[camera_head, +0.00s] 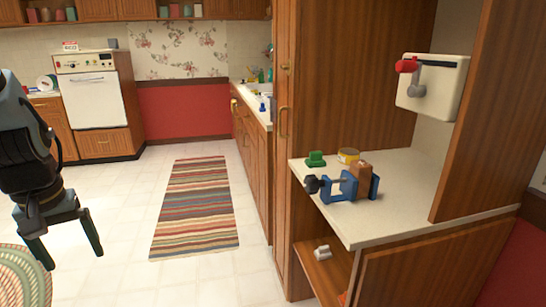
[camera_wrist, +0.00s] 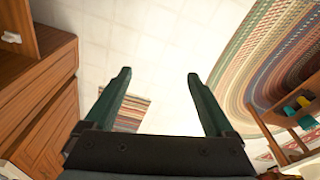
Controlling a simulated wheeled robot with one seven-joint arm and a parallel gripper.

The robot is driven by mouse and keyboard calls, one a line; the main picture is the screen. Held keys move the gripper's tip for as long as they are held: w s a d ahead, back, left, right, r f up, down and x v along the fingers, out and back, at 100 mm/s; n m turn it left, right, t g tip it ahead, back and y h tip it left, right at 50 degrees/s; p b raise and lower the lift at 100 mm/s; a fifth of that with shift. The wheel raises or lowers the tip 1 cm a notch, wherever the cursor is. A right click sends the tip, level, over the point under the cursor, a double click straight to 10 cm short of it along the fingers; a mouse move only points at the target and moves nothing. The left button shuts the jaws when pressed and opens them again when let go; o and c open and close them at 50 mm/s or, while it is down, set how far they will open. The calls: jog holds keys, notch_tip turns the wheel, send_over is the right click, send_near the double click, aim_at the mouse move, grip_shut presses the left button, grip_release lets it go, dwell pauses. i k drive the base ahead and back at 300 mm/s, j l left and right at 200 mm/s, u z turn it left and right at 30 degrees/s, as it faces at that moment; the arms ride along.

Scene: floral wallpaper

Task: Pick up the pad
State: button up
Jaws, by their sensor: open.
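My gripper (camera_head: 72,258) hangs at the left of the head view, over the open floor, with its two fingers apart and nothing between them. The wrist view shows the same open fingers (camera_wrist: 159,74) over pale floor. I cannot tell for certain which thing is the pad. A small green object (camera_head: 315,159) lies on the white counter at the right, near its back left corner, far from my gripper. A small white object (camera_head: 323,254) lies on the shelf below and also seems to show in the wrist view (camera_wrist: 11,37).
On the counter (camera_head: 402,213) stand a blue clamp-like tool (camera_head: 340,187), a brown block (camera_head: 361,173) and a yellow tin (camera_head: 348,155). A white wall device (camera_head: 432,86) hangs above. A striped rug (camera_head: 195,208) lies on clear floor; a braided rug (camera_head: 22,273) is at left.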

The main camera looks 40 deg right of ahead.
aim_at(315, 159)
jog(key=i+l+z, duration=0.35)
jog(key=i, duration=0.15)
jog(key=i+l+z, duration=0.1)
jog(key=i+z, duration=0.25)
jog(key=i, duration=0.15)
jog(key=i+z, duration=0.4)
jog(key=i, duration=0.1)
